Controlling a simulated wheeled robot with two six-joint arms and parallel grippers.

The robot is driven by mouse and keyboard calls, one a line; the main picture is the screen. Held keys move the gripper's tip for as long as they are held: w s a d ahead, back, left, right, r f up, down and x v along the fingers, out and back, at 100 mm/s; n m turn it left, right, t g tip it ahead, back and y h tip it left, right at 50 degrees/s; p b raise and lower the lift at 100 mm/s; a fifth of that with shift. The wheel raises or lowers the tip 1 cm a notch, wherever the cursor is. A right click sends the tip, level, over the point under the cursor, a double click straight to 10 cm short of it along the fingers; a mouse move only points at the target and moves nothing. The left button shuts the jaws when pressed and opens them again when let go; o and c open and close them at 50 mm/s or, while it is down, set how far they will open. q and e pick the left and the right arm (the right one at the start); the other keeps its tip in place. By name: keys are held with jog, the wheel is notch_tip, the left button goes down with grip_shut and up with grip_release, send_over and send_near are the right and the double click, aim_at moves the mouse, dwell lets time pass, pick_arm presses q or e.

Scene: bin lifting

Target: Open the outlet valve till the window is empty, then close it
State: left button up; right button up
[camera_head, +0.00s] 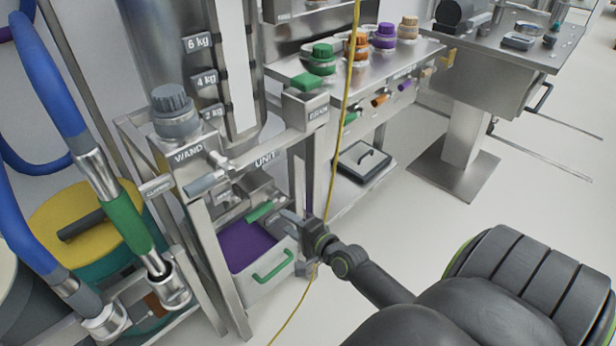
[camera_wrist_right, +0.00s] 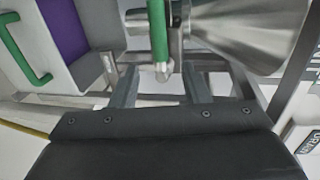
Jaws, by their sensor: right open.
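The outlet valve's green handle (camera_head: 260,211) sticks out below the steel hopper (camera_head: 155,50), above a bin. My right gripper (camera_head: 288,217) is just to the right of the handle, its jaws open. In the right wrist view, the green handle (camera_wrist_right: 158,32) points down, its tip between and just beyond the two open fingers (camera_wrist_right: 160,80); I cannot tell whether they touch it. The hopper's tall window (camera_head: 239,65) beside the kg labels looks pale, with no purple visible in it. My left gripper is not in view.
A white bin (camera_head: 262,290) with purple contents and a green handle stands under the outlet. A steel frame post (camera_head: 218,262) stands left of it. Blue hoses (camera_head: 45,80) hang at left. A yellow cord (camera_head: 346,110) hangs right of the frame. The floor at right is clear.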

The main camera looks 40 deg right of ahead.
jog(key=v, duration=0.6)
jog(key=shift+s, duration=0.25)
